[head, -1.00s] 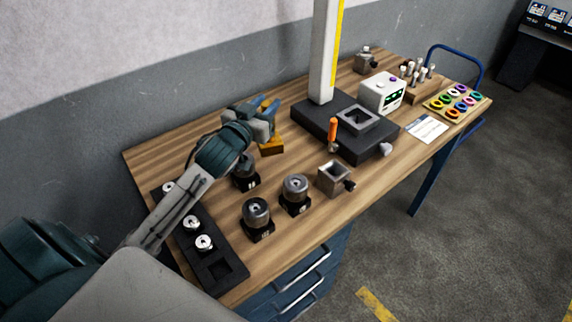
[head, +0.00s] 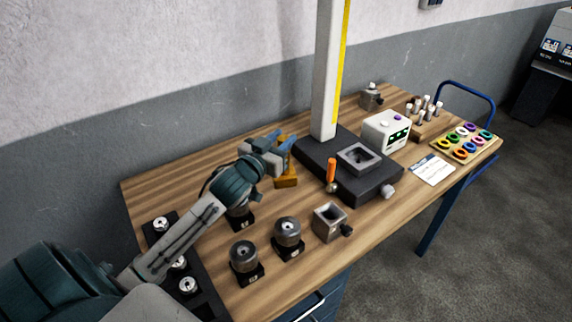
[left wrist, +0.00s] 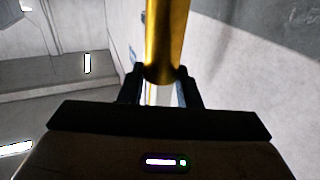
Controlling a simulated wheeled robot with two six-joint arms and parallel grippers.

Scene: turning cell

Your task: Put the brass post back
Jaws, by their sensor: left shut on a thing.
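The brass post (head: 287,182) is a yellow-gold piece with a wide block-like foot, seen below my left gripper (head: 281,149) in the head view. In the left wrist view, the post (left wrist: 165,40) is a shiny gold cylinder between the dark fingers of my left gripper (left wrist: 160,88). The left gripper is shut on it. The fingers hide part of the post in the head view. I cannot tell whether its foot touches the table. My right gripper is not in view.
The black column base (head: 375,188) stands just right of the post, with an orange-handled tool (head: 331,172) near it. Numbered metal cups (head: 287,232) and an open metal box (head: 329,222) are in front. A dark tray (head: 206,302) lies left. The back-left wood is clear.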

